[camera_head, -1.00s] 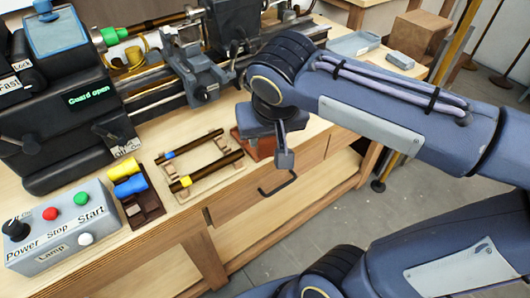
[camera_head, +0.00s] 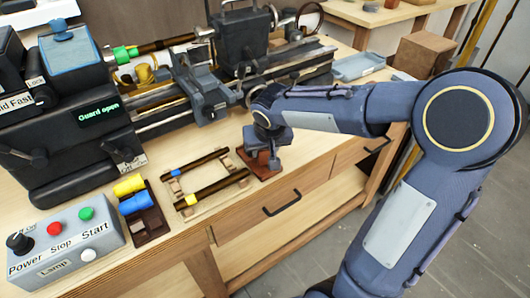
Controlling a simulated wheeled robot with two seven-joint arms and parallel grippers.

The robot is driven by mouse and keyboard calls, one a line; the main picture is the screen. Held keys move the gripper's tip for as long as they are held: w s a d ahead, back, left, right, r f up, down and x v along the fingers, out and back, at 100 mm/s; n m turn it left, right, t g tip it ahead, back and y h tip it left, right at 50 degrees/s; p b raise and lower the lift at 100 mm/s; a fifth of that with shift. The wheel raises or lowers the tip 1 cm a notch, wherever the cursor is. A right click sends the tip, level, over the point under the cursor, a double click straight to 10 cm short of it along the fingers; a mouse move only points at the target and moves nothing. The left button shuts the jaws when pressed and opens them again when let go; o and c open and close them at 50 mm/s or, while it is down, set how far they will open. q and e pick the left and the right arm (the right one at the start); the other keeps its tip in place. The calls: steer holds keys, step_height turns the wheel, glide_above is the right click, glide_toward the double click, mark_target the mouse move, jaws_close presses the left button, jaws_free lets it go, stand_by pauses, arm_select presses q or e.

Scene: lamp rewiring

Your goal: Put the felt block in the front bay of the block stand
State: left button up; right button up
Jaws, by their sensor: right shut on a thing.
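A dark brown stand (camera_head: 152,227) is beside the control box at the lower left. It holds a yellow piece (camera_head: 129,185) at the back and a blue piece (camera_head: 136,204) in the middle; its front part holds no coloured piece. I take it for the block stand. My right gripper (camera_head: 273,158) points down over a small red-brown tray (camera_head: 257,166), right of the rod rack. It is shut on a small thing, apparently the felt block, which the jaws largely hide. I cannot tell whether this thing touches the tray. My left gripper is not in view.
A wooden rack with two dark rods (camera_head: 220,187) lies between the stand and the red-brown tray. The control box (camera_head: 68,250) is at the front left. The lathe (camera_head: 100,110) fills the back. A grey tray (camera_head: 358,67) is at the back right.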

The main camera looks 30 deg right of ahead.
steer(key=shift+f, duration=0.7)
steer(key=shift+f, duration=0.2)
steer(key=o, duration=1)
steer(key=shift+r, duration=0.15)
